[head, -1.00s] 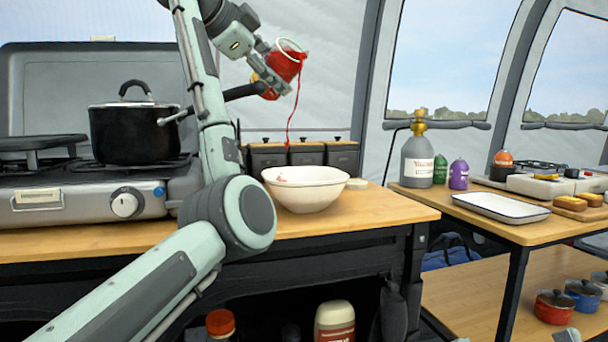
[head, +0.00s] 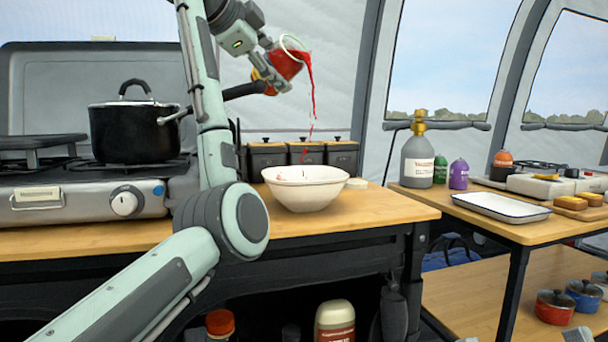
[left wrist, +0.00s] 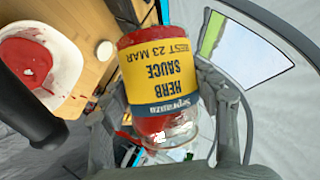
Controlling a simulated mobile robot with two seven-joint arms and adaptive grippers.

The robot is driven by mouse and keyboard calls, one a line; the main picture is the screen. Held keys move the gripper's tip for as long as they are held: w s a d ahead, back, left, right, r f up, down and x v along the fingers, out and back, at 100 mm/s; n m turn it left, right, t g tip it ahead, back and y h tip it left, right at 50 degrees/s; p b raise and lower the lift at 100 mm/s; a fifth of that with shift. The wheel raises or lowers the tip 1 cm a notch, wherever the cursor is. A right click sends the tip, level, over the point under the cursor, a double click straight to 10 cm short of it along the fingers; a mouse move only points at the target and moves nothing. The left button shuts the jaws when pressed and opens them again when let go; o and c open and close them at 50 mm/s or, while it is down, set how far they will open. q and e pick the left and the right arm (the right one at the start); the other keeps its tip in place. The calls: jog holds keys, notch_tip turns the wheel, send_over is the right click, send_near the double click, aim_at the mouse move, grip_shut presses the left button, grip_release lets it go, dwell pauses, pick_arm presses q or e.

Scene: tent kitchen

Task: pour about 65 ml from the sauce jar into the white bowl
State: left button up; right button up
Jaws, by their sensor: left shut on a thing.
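The sauce jar (head: 284,66) is held tilted in the air, above the white bowl (head: 305,196). In the left wrist view the jar (left wrist: 160,75) has a yellow "herb sauce" label and red sauce toward its clear mouth. My left gripper (head: 272,78) is shut on the jar. A red stream runs from the jar's mouth down toward the bowl, thinning and breaking into drops. The bowl stands on the wooden counter; in the left wrist view a pool of red sauce lies inside the bowl (left wrist: 68,62), with splashes on its wall.
A black pot (head: 135,132) sits on the camp stove (head: 85,205) left of my arm. Dark canisters (head: 303,153) stand behind the bowl. A small pale round thing (head: 356,184) lies beside it. The counter front is clear.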

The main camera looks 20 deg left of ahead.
pick_arm(q)
jog(key=shift+a, duration=0.1)
pick_arm(e)
jog(key=shift+s+d, duration=0.1)
pick_arm(q)
jog(key=shift+s+r+p, duration=0.1)
jog(key=shift+r+p, duration=0.2)
jog(key=shift+r, duration=0.05)
jog(key=shift+d+f+n+g+h, duration=0.3)
jog(key=shift+f+n+h, duration=0.2)
jog(key=shift+f, duration=0.2)
jog(key=shift+s+a+n+p, duration=0.1)
jog(key=shift+n+p, duration=0.2)
jog(key=shift+f, duration=0.25)
pick_arm(e)
jog(key=shift+w+a+f+g, duration=0.45)
jog(key=shift+w+f+g, duration=0.15)
jog(key=shift+w+g, duration=0.15)
